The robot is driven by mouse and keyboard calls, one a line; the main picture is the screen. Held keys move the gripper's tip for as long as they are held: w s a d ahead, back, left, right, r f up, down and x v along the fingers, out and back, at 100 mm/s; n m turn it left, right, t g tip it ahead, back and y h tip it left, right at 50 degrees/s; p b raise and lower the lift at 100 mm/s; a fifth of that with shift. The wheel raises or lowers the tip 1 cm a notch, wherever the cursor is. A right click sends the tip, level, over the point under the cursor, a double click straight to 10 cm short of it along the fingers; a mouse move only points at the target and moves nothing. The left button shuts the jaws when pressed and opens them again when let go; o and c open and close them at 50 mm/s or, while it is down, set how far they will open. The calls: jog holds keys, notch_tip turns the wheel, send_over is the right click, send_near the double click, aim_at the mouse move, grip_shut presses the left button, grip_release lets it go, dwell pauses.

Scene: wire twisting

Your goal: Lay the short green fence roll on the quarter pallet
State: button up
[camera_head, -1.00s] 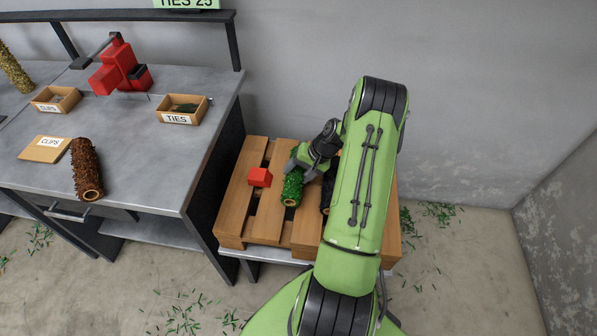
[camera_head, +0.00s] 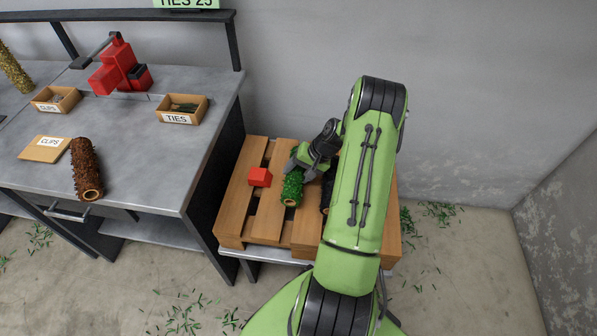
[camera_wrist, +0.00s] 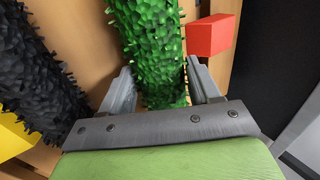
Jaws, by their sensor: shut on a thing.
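The short green fence roll (camera_head: 292,188) is at the quarter pallet (camera_head: 231,220), over its slats, between a red block and a dark roll. In the wrist view the green roll (camera_wrist: 150,45) runs up between the two fingers. My gripper (camera_head: 298,168) is shut on the roll near one end; the fingers (camera_wrist: 162,88) sit on either side of it. The roll lies about level, very close to the slats. I cannot tell whether it fully rests on them. The part of the roll under the gripper is hidden in the head view.
A red block (camera_head: 260,177) lies on the pallet left of the roll. A black roll (camera_wrist: 35,75) and a yellow thing (camera_wrist: 14,135) are on the other side. The workbench (camera_head: 150,160) stands left of the pallet, with a brown roll (camera_head: 86,168) and a ties box (camera_head: 183,109).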

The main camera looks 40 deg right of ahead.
jog(key=shift+f+b, duration=0.85)
jog(key=shift+f, duration=0.3)
jog(key=o, duration=1.1)
jog(key=shift+o, duration=0.6)
jog(key=shift+s, duration=0.15)
jog(key=shift+f, duration=0.1)
jog(key=shift+s, duration=0.1)
jog(key=p+v, duration=0.5)
jog(key=v, duration=1.1)
jog(key=shift+w+a, duration=0.15)
jog(key=shift+w, duration=0.25)
